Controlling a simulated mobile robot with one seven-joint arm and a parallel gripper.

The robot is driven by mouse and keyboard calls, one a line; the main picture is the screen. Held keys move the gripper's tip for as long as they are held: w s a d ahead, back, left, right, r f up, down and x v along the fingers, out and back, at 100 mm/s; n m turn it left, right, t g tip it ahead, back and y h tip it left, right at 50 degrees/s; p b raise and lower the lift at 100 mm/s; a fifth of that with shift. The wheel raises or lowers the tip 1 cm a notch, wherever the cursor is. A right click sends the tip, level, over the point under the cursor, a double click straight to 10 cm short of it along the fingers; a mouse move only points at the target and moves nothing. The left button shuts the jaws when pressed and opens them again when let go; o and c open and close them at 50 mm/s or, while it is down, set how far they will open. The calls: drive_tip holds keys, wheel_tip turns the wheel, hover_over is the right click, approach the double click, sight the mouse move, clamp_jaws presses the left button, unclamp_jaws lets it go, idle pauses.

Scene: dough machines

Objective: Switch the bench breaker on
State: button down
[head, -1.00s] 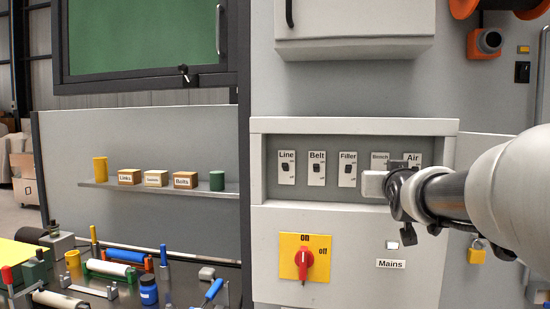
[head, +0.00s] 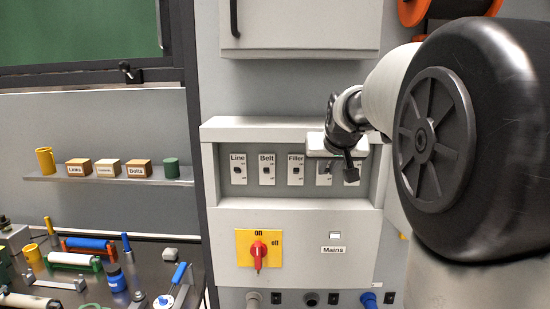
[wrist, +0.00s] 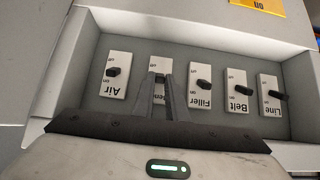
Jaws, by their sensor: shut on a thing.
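The bench breaker (wrist: 149,88) is a small white plate in the switch row, second from the left in the wrist view, between Air and Filler. The fingers of my gripper (wrist: 161,78) are closed together on its small dark lever, and they hide part of the plate and its label. The lever's on or off position cannot be told. In the head view my gripper (head: 324,146) covers the upper part of the bench breaker, and only its lower end (head: 324,178) shows.
The Air (wrist: 116,76), Filler (wrist: 201,80), Belt (wrist: 237,91) and Line (wrist: 271,92) breakers share the recessed panel. Its raised rim (head: 290,202) surrounds them. Below is a red Mains switch (head: 258,249) on a yellow plate. A cabinet (head: 300,25) hangs above.

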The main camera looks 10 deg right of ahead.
idle(0.4)
drive_tip(key=c, duration=1.8)
unclamp_jaws()
drive_tip(key=shift+w+f, duration=0.1)
drive_tip(key=shift+o, duration=0.2)
